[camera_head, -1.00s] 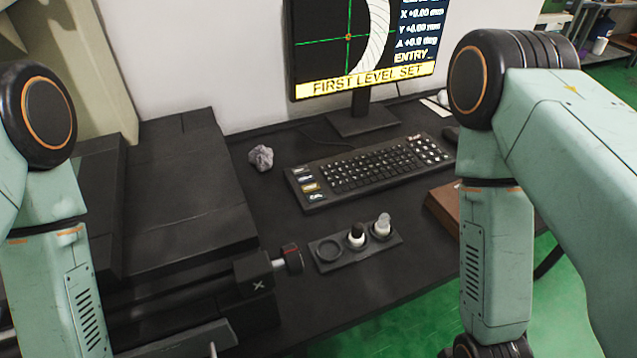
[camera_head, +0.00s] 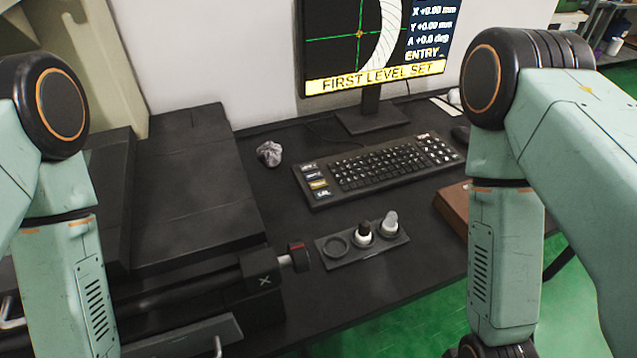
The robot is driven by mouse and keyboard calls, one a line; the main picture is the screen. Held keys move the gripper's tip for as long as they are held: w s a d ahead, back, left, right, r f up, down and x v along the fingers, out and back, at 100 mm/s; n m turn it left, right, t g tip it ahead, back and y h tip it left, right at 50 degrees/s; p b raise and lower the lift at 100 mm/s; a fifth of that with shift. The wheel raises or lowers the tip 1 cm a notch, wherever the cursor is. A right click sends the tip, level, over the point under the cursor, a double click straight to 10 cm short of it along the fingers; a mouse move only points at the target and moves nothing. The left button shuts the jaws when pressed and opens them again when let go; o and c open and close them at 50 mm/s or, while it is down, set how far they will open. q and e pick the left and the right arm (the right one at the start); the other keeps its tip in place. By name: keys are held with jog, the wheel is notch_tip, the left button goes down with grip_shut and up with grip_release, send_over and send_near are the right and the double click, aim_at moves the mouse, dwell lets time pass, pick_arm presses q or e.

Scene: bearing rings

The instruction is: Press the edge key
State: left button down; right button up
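The black keyboard (camera_head: 385,166) lies on the dark desk below the monitor. A column of several labelled keys sits at its left end: dark ones at the top, one yellow key (camera_head: 318,184), and a teal-tinted one (camera_head: 322,194) at the bottom. Their lettering is too small to read, so I cannot tell which is the edge key. The monitor (camera_head: 375,50) shows a pale arc, a green crosshair and a yellow "FIRST LEVEL SET" banner. Both my arms hang down at the picture's sides, apart from the keyboard. Both grippers are below the frame.
A black holder (camera_head: 336,262) with two small bottles stands near the desk's front. A grey crumpled lump (camera_head: 269,153) lies left of the keyboard. A brown box (camera_head: 453,208) lies to the right. The machine's X knob (camera_head: 298,256) juts out at left.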

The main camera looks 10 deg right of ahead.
grip_shut()
dwell(1.4)
